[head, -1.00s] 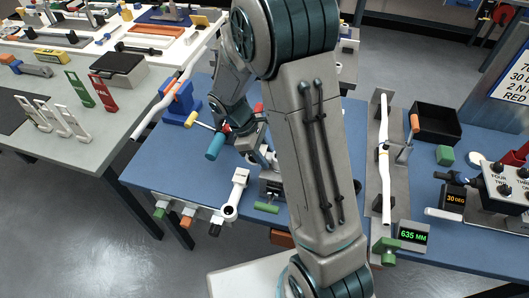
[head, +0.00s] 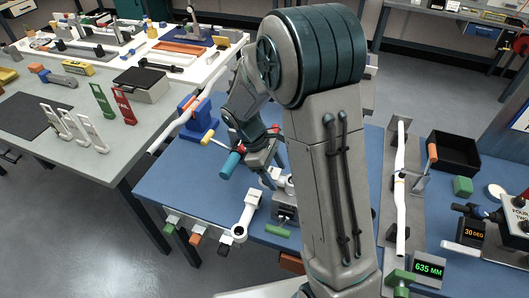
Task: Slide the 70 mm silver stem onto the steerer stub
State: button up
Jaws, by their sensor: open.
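My gripper (head: 268,176) is open and points down over the blue bench, left of my upper arm. A pale silver-white part with a round ring end (head: 239,232) lies near the front edge of the bench, below and left of the gripper. It may be the silver stem, but its size and marking cannot be read. A small grey fixture (head: 285,211) with a green handle stands to its right, just below the gripper. Another pale part (head: 281,181) shows beside the fingers. I cannot tell which of these carries the steerer stub; my arm hides part of this area.
A blue stand (head: 199,118) holds a long white tube at the bench's left. Several colour-ended pieces (head: 196,236) stick out from the front edge. Right of my arm are a grey plate with a white bar (head: 400,190), a black bin (head: 455,153) and a 635 MM display (head: 430,268).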

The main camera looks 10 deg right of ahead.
jog(key=v, duration=1.1)
jog(key=shift+b, duration=0.45)
jog(key=shift+r, duration=0.15)
jog(key=s+d+r+m+t+y, duration=0.2)
jog(key=s+m, duration=0.3)
jog(key=s, duration=0.3)
jog(key=s+d+r+m+t+y, duration=0.2)
jog(key=s+m, duration=0.4)
jog(key=s, duration=0.3)
jog(key=shift+s+d+r+m+t+y, duration=0.2)
jog(key=shift+d+r+m+t+y, duration=0.1)
jog(key=shift+d+t, duration=0.7)
jog(key=shift+a, duration=0.15)
